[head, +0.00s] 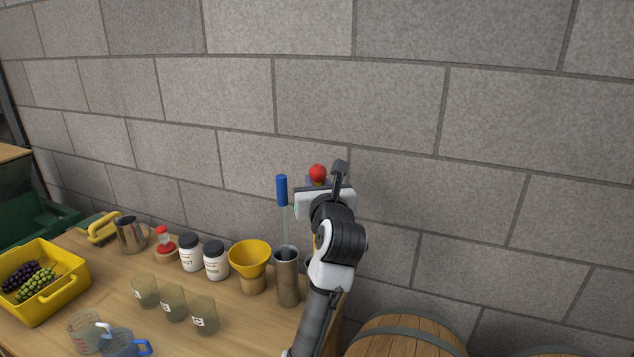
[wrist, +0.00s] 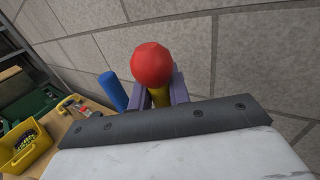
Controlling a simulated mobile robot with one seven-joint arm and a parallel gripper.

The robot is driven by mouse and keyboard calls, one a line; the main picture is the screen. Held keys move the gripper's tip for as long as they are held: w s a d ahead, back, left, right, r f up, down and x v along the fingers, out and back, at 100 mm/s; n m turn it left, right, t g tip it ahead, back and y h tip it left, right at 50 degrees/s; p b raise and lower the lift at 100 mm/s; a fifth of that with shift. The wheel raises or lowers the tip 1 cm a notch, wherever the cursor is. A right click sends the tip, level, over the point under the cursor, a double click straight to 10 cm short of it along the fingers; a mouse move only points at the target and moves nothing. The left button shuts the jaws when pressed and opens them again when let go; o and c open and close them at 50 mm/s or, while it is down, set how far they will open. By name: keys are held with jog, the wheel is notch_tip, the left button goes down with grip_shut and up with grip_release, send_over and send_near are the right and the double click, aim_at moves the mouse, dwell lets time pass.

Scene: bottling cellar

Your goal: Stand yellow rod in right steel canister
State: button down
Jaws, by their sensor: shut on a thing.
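The yellow rod (wrist: 160,97) has a red ball (head: 318,172) on its top end. My gripper (wrist: 161,92) is shut on the rod just below the ball and holds it roughly upright, near the wall. In the head view my arm hides most of the rod. A steel canister (head: 287,280) stands at the table's right end, with a blue-handled rod (head: 282,192) standing in it. A sliver of what looks like a second canister (head: 307,264) shows to its right, mostly behind my arm. I cannot tell whether the yellow rod's lower end is inside it.
A yellow funnel (head: 250,256), two white jars (head: 215,262) with black lids and several glass cups (head: 172,303) stand left of the canisters. A yellow crate (head: 62,297) of grapes is at far left. The stone wall is close behind. A barrel (head: 405,338) is at lower right.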

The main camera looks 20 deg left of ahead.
jog(key=shift+f, duration=0.15)
jog(key=c, duration=1.3)
grip_release()
jog(key=shift+r, duration=0.2)
jog(key=shift+f, duration=0.1)
